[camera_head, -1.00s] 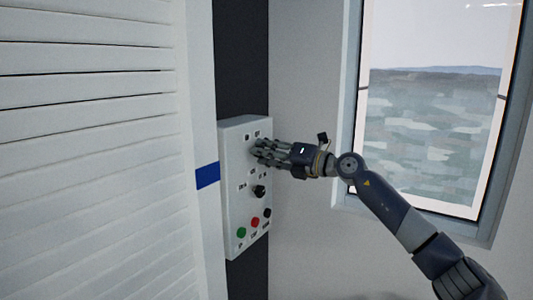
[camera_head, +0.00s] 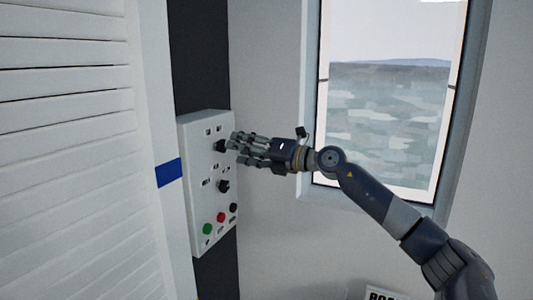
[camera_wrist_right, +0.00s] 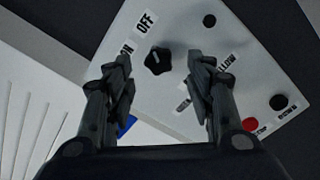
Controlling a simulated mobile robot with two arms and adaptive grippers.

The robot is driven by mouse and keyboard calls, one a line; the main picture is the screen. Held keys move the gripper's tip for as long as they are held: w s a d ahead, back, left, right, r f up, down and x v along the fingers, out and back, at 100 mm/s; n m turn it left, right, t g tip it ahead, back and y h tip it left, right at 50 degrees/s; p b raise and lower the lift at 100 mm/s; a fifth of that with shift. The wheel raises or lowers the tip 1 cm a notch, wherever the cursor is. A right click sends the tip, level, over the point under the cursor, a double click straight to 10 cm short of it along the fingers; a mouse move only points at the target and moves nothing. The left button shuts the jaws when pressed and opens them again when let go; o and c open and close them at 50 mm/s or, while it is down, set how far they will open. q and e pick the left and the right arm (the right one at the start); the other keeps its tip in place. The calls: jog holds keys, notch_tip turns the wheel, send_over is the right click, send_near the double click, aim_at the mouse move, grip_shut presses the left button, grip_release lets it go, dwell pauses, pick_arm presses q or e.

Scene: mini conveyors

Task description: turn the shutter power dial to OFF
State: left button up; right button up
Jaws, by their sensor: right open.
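The white control box (camera_head: 199,170) on the wall carries a black upper dial (camera_head: 219,146). In the right wrist view a black lobed dial (camera_wrist_right: 158,61) sits beside the OFF label (camera_wrist_right: 145,22) and a partly covered ON label (camera_wrist_right: 127,50). I cannot tell which label it points to. My right gripper (camera_head: 237,148) is open and empty, its fingertips just right of the upper dial in the head view. In the right wrist view the gripper (camera_wrist_right: 160,72) has one finger on each side of the dial, with visible gaps. My left gripper is not in view.
Below the upper dial are a second black dial (camera_head: 223,186) and green (camera_head: 207,229), red (camera_head: 221,217) and black (camera_head: 233,208) buttons. A white slatted shutter (camera_head: 65,150) stands at left. A window (camera_head: 388,120) is behind my right arm.

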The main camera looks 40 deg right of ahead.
jog(key=v, duration=0.7)
jog(key=shift+s, duration=0.25)
dwell(0.5)
dwell(0.6)
